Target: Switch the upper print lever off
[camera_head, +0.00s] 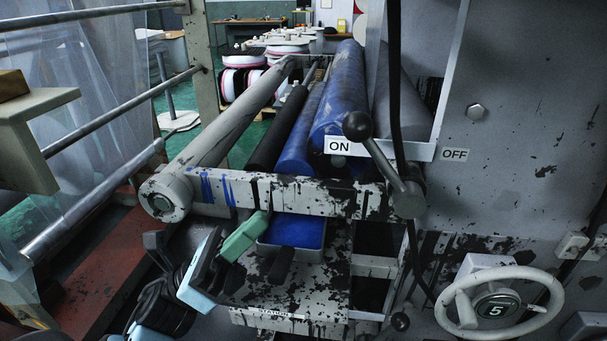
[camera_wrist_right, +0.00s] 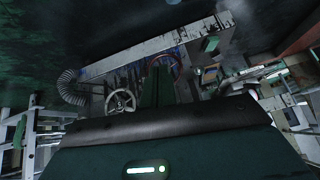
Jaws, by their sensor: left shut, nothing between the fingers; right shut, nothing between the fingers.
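The print lever (camera_head: 383,163) has a black ball knob (camera_head: 357,125) and a grey shaft rising from a pivot at the right end of the roller frame. It tilts left, with its knob just above the right end of the ON label (camera_head: 339,145). The OFF label (camera_head: 455,155) is to the right of the lever. My left gripper (camera_head: 262,222), with green fingers, is shut and empty, below and left of the lever and apart from it. My right gripper (camera_wrist_right: 158,84) shows only in the right wrist view, with dark green fingers shut and empty. I cannot make out the lever there.
Blue rollers (camera_head: 345,90) and a black roller (camera_head: 278,130) lie behind the paint-chipped crossbar (camera_head: 290,195). A black cable (camera_head: 395,75) hangs close to the lever. A white handwheel (camera_head: 540,290) is at lower right. Metal rails (camera_head: 100,115) cross the left side.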

